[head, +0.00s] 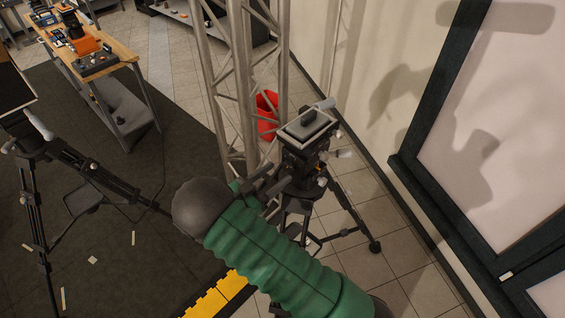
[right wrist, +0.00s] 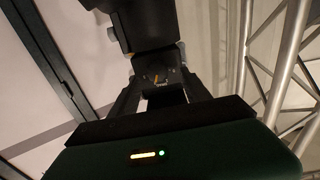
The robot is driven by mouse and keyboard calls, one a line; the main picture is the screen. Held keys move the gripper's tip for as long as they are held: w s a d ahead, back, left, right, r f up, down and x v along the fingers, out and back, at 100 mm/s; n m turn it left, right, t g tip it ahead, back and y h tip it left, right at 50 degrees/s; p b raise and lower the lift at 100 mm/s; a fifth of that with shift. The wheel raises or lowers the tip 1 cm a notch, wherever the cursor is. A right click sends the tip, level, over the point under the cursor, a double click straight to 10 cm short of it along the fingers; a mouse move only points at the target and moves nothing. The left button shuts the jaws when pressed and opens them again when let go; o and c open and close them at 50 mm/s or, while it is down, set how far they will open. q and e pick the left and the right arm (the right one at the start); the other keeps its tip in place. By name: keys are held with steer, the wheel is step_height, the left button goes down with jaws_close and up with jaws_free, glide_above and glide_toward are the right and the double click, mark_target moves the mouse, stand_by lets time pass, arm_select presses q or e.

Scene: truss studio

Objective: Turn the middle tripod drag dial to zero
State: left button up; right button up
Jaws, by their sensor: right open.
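A black tripod (head: 303,160) with a flat plate on its head stands beside the metal truss in the head view. My right gripper (head: 275,182) is at the near side of this tripod's head. In the right wrist view, the tripod head (right wrist: 150,32) rises beyond the gripper. A small dark dial face (right wrist: 158,78) with a yellow-orange pointer mark shows between the two open fingers (right wrist: 160,92). The fingers stand on either side of it; I cannot tell whether they touch it. The pointer leans slightly from upright; its scale is too small to read. My left gripper is out of view.
A second tripod (head: 28,140) stands on the dark mat at left. The truss (head: 236,90) rises close beside the near tripod, with a red object (head: 267,115) behind it. A wooden workbench (head: 118,50) is at upper left. A dark-framed panel (head: 500,120) leans at right.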

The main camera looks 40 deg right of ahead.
mark_target(286, 167)
steer(key=d, duration=0.4)
steer(key=shift+w+p, duration=0.1)
steer(key=shift+p, duration=0.25)
steer(key=shift+d, duration=0.3)
steer(key=shift+s+a+r, duration=0.2)
steer(key=shift+s+a, duration=0.05)
steer(key=shift+a, duration=0.45)
steer(key=shift+c, duration=0.7)
steer(key=shift+w, duration=0.15)
steer(key=c, duration=0.5)
steer(key=shift+d, duration=0.35)
steer(key=c, duration=0.5)
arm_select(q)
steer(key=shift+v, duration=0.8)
arm_select(e)
jaws_close()
